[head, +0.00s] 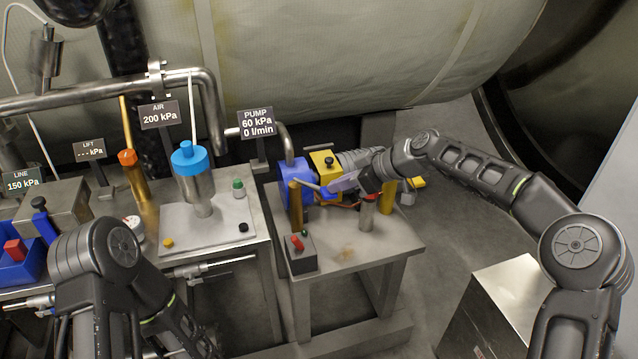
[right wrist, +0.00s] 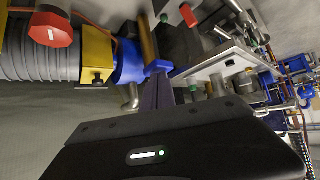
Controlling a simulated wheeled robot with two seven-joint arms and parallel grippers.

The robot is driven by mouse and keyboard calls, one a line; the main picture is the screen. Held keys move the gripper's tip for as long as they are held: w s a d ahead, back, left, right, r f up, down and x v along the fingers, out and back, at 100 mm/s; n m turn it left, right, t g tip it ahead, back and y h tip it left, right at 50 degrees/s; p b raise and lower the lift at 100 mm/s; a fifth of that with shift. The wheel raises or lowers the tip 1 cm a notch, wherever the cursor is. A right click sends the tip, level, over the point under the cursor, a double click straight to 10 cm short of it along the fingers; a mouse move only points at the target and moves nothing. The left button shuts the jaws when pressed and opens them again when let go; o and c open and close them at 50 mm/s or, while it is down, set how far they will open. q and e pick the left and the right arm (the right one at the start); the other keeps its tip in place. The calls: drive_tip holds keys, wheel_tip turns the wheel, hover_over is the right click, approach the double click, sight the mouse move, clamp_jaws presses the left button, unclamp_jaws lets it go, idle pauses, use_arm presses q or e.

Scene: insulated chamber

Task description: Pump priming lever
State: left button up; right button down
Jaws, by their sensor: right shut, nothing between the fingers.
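The pump (head: 318,192) is a blue body with a yellow box (head: 325,163) and a grey ribbed motor on a small metal table. A short pale rod (head: 306,184), which looks like the priming lever, shows beside the brass post (head: 295,205) at the pump's front. My right gripper (head: 340,184) reaches in from the right in front of the pump, its fingers shut and empty close to the rod's end; I cannot tell if they touch. In the right wrist view the fingers (right wrist: 157,90) point at the blue pump part (right wrist: 131,62). My left gripper is out of view.
The pump sign (head: 257,123) reads 60 kPa and 0 l/min. A bench with a blue-capped cylinder (head: 190,158) is to the left. The table's front right is clear.

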idle(0.4)
drive_tip(key=shift+r+p, duration=1.7)
drive_tip(key=shift+r, duration=1.8)
